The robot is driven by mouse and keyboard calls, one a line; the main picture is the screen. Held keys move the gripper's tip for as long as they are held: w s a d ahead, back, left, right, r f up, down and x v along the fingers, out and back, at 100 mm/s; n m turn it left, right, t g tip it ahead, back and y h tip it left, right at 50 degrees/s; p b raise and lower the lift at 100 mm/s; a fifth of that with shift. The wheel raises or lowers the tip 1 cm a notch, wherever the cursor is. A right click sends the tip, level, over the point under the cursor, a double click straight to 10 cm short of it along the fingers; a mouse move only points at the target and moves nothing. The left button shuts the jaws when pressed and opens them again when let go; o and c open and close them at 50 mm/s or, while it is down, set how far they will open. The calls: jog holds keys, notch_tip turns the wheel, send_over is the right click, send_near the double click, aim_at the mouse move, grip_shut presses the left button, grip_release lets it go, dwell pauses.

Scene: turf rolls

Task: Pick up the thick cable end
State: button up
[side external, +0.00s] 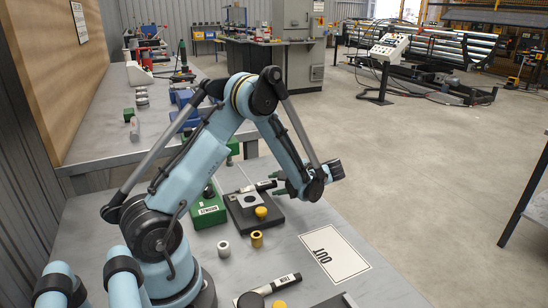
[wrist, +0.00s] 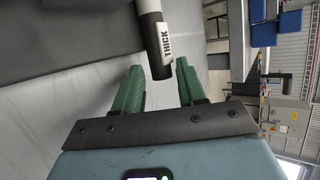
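The thick cable end (wrist: 155,42) is a black cylinder with a white section and a label reading THICK. In the wrist view it comes down from the top edge, with its black tip in line with the gap between my fingers. In the side view it (side external: 259,187) lies over the black fixture block (side external: 278,218). My gripper (wrist: 160,78) has two green fingers spread apart, with nothing clamped between them. In the side view my gripper (side external: 277,184) reaches in from the right, close to the cable end. Whether a finger touches it cannot be told.
A second labelled cable end (side external: 280,284) lies at the front of the table. A white ring (side external: 223,249) and a brass ring (side external: 257,239) stand before the block. A green box (side external: 208,211) is left of it. A sheet marked OUT (side external: 334,254) lies right, with bare table around.

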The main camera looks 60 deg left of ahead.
grip_shut()
jog(key=shift+r, duration=0.15)
